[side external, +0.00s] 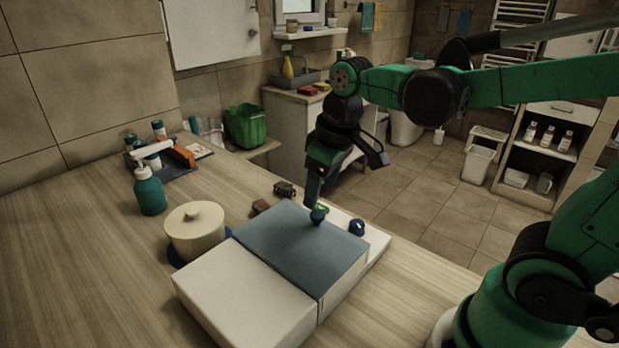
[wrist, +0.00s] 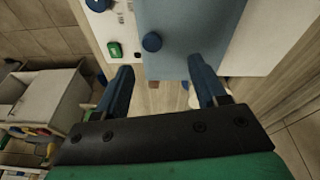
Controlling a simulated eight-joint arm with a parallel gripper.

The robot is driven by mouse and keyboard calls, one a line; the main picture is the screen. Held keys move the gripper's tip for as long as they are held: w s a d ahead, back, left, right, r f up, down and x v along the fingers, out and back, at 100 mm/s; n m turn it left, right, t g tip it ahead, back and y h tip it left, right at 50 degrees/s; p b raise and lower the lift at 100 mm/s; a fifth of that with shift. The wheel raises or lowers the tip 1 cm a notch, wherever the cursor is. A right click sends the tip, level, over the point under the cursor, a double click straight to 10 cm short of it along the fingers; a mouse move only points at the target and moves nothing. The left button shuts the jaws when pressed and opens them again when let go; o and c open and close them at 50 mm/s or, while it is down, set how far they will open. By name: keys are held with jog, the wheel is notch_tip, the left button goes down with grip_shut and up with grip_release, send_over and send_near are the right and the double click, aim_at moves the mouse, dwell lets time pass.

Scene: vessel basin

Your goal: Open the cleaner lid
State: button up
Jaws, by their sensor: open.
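The cleaner is a low white box (side external: 245,305) on the wooden counter, with a flat blue-grey lid (side external: 290,245) lying closed over part of its top. A round dark-blue knob (side external: 318,215) stands near the lid's edge; it also shows in the wrist view (wrist: 151,42). My gripper (side external: 312,195) is tilted downward just above this knob. In the wrist view my gripper (wrist: 160,67) has its two blue fingers spread apart with nothing between them, and the knob lies just beyond the fingertips. Exact contact or height cannot be told.
A second blue knob (side external: 357,227) and a green button (wrist: 114,50) sit on the white panel beside the lid. A cream lidded pot (side external: 195,232), a teal pump bottle (side external: 149,190) and small dark blocks (side external: 284,188) stand nearby. The counter's left front is clear.

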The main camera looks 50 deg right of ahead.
aim_at(317, 214)
jog(key=w+g, duration=0.1)
jog(key=w+d+f+n+g, duration=0.1)
jog(key=shift+g, duration=0.4)
jog(key=shift+f, duration=2.7)
grip_shut()
